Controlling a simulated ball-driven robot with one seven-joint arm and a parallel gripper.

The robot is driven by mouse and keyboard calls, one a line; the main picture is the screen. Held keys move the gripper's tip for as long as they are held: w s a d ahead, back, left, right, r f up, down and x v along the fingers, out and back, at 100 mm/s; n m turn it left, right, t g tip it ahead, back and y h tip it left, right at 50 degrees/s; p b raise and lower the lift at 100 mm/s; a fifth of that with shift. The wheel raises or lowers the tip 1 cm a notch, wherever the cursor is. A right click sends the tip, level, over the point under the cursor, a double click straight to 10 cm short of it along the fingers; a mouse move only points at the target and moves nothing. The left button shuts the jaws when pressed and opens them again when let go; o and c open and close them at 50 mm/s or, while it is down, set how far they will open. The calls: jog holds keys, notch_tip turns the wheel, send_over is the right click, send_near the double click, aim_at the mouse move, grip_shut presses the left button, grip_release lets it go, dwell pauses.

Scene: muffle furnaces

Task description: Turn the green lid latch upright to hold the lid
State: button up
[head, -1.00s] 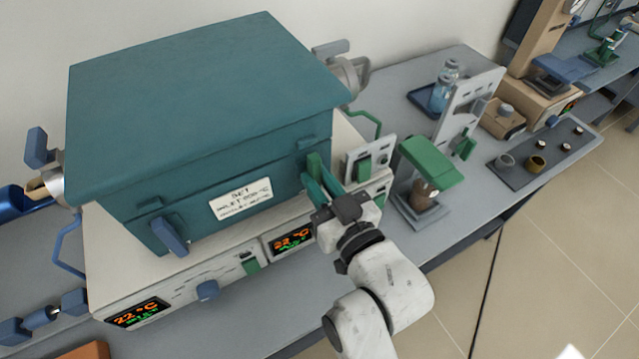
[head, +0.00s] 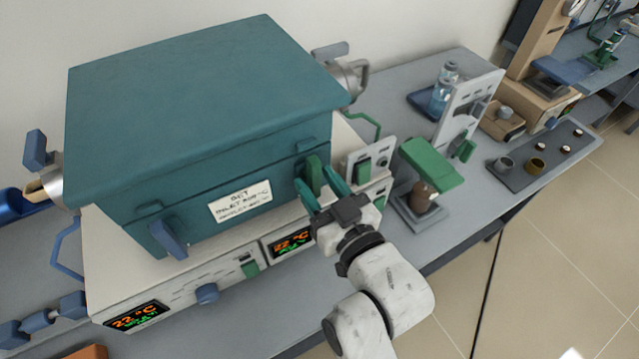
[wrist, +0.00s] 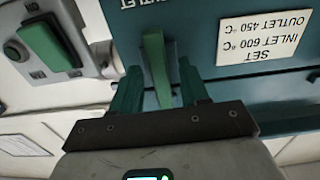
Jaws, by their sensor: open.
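The teal furnace lid (head: 200,100) is down on the furnace body (head: 180,210). The green lid latch (head: 313,174) is on the body's front face near its right end and stands about upright, its top reaching the lid seam. In the wrist view the green latch (wrist: 157,70) is a long bar between my two green fingers, with gaps on both sides. My gripper (head: 320,192) is open in front of the latch, and it also shows in the wrist view (wrist: 160,88). The latch's lower end is partly hidden by my gripper.
A tilted blue latch (head: 168,238) is at the left of the front face, beside a white label (head: 241,202). A grey panel with a green switch (head: 362,172) stands close right of my gripper. A green-topped stand (head: 430,165) is farther right.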

jog(key=b+v, duration=0.2)
jog(key=v, duration=0.9)
jog(key=shift+w, duration=0.15)
dwell(0.4)
jog(key=s+d+f+m+g+h, duration=0.3)
jog(key=d+f+g+h, duration=0.3)
jog(key=d+f, duration=0.65)
jog(key=s+d+f+m+g+h, duration=0.2)
jog(key=s+d+f+g, duration=0.2)
jog(key=s+d, duration=0.2)
jog(key=s+d+f+m+g+h+p, duration=0.1)
jog(key=s+d+f+g, duration=0.3)
jog(key=s, duration=0.4)
jog(key=shift+s+d+f+m+h, duration=0.3)
jog(key=shift+d+f+m+h, duration=0.35)
jog(key=shift+d+f, duration=0.25)
